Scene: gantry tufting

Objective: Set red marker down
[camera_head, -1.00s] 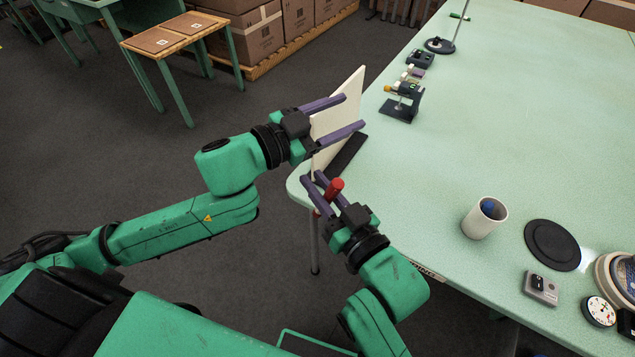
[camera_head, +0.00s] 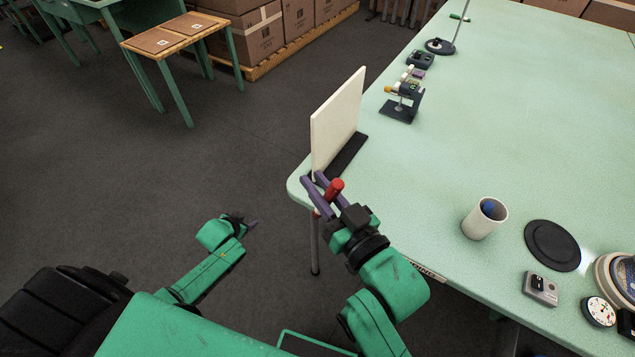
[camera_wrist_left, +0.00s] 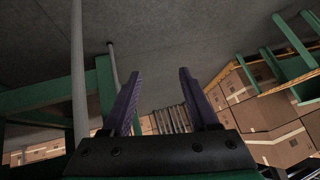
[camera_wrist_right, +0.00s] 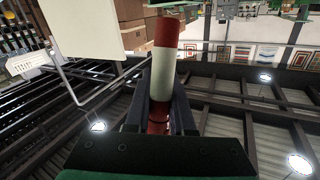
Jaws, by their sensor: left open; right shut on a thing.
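The red marker (camera_head: 335,188) is held between the fingers of my right gripper (camera_head: 325,190), near the table's left corner. In the right wrist view the marker (camera_wrist_right: 164,75) stands up between the fingers, with a red end and a white band. The white upright board (camera_head: 338,118) stands on a dark base just beyond my right gripper. My left gripper (camera_head: 246,223) is low, away from the table over the floor. In the left wrist view its fingers (camera_wrist_left: 160,100) are apart with nothing between them.
The green table (camera_head: 460,130) carries a white cup (camera_head: 484,218) with something blue inside, a black disc (camera_head: 552,245), a small grey device (camera_head: 541,288) and a dark clamp-like stand (camera_head: 402,102). Table surface between the board and cup is clear.

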